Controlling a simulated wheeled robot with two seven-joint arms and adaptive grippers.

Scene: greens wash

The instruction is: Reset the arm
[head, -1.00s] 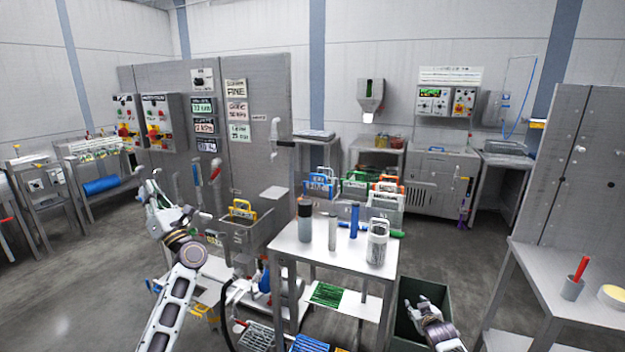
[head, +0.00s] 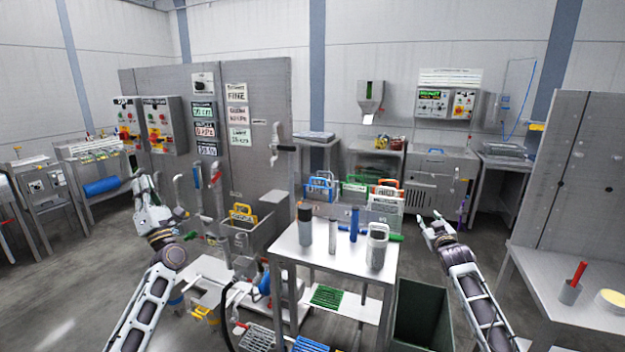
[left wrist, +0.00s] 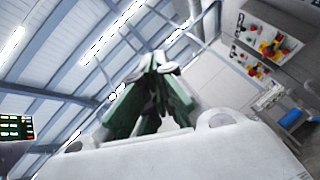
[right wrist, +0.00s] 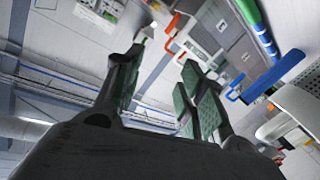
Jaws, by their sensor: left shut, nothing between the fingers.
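My left gripper (head: 147,186) is raised at the left of the head view, pointing up, in front of the grey panel wall. In the left wrist view its green-padded fingers (left wrist: 152,100) meet at the tips with nothing between them. My right gripper (head: 436,232) is raised to the right of the small steel table, above and behind the dark green bin. In the right wrist view its green-padded fingers (right wrist: 160,85) stand apart and the space between them is empty.
The small steel table (head: 330,262) holds several bottles and cylinders, including a white jar (head: 377,246). The dark green bin (head: 423,315) stands on the floor at its right. A side table (head: 560,290) is at the far right. A sink basin (head: 255,232) is behind left.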

